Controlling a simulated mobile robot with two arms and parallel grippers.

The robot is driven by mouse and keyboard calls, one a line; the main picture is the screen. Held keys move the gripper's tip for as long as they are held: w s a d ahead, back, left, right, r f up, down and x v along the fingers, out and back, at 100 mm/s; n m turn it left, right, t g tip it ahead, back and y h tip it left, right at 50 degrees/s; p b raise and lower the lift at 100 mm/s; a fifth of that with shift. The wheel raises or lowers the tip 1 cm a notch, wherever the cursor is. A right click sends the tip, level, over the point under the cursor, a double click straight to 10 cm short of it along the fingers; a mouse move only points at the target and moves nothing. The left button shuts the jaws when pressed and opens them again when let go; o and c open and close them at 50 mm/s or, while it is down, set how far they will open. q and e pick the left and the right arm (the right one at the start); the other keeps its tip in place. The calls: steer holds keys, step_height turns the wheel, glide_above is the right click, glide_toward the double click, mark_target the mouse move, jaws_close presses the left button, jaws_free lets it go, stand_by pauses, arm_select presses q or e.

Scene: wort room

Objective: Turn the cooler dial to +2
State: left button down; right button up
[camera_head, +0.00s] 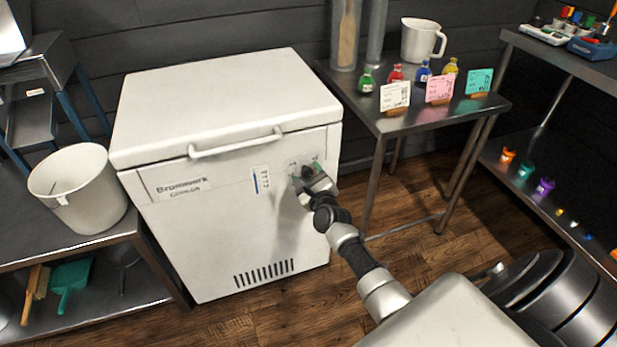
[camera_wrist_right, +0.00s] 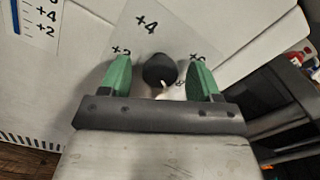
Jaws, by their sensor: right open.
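The white cooler (camera_head: 215,235) stands in the middle of the head view with its lid closed. Its black round dial (camera_wrist_right: 160,70) shows in the right wrist view, with a white pointer mark at its lower side. A "+4" label sits above the dial, and a partly covered label is at its left. My right gripper (camera_wrist_right: 160,78) is open, its green fingers on either side of the dial, with gaps visible. In the head view my right gripper (camera_head: 310,176) is at the cooler's front right and mostly hides the dial. My left gripper is not in view.
A printed scale (camera_head: 261,180) with a blue bar is on the cooler front. A metal table (camera_head: 440,122) with small bottles, cards and a white jug (camera_head: 422,40) stands at the right. A white bucket (camera_head: 80,188) stands on the left bench. Wooden floor is free before the cooler.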

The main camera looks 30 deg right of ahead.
steer(key=c, duration=0.9)
steer(key=shift+n, duration=0.3)
